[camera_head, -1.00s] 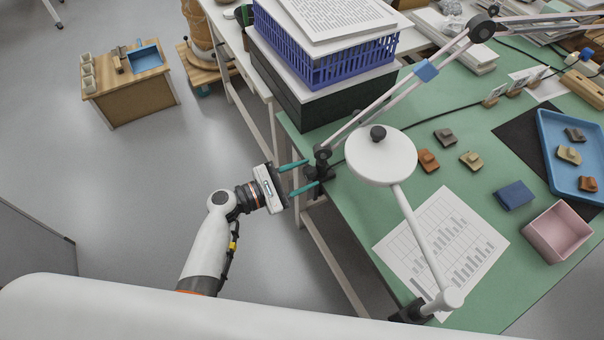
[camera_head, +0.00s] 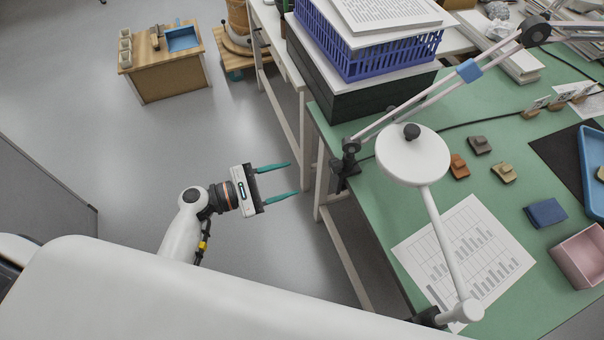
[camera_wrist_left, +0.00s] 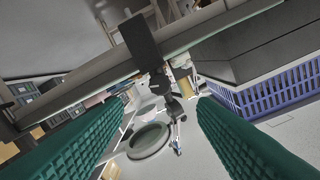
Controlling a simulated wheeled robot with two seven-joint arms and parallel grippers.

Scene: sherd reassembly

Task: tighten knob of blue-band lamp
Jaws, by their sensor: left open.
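The blue-band lamp has a pale double-bar arm with a blue band (camera_head: 468,70). Its black clamp (camera_head: 349,162) grips the left edge of the green table. In the left wrist view the dark clamp (camera_wrist_left: 143,40) crosses the table edge, with a dark rounded part (camera_wrist_left: 159,84), perhaps its knob, below it. My left gripper (camera_head: 293,178) is open and empty, left of the clamp and apart from it. Its teal fingers point toward the clamp; they also flank the wrist view (camera_wrist_left: 160,115). The knob cannot be made out clearly in the head view. My right gripper is not in view.
A second lamp with a white round head (camera_head: 412,160) stands on the table's near side. Dark boxes (camera_head: 370,95) and a blue basket (camera_head: 385,55) sit behind the clamp. A printed sheet (camera_head: 465,250) lies on the table (camera_head: 385,220). Open floor surrounds my left gripper.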

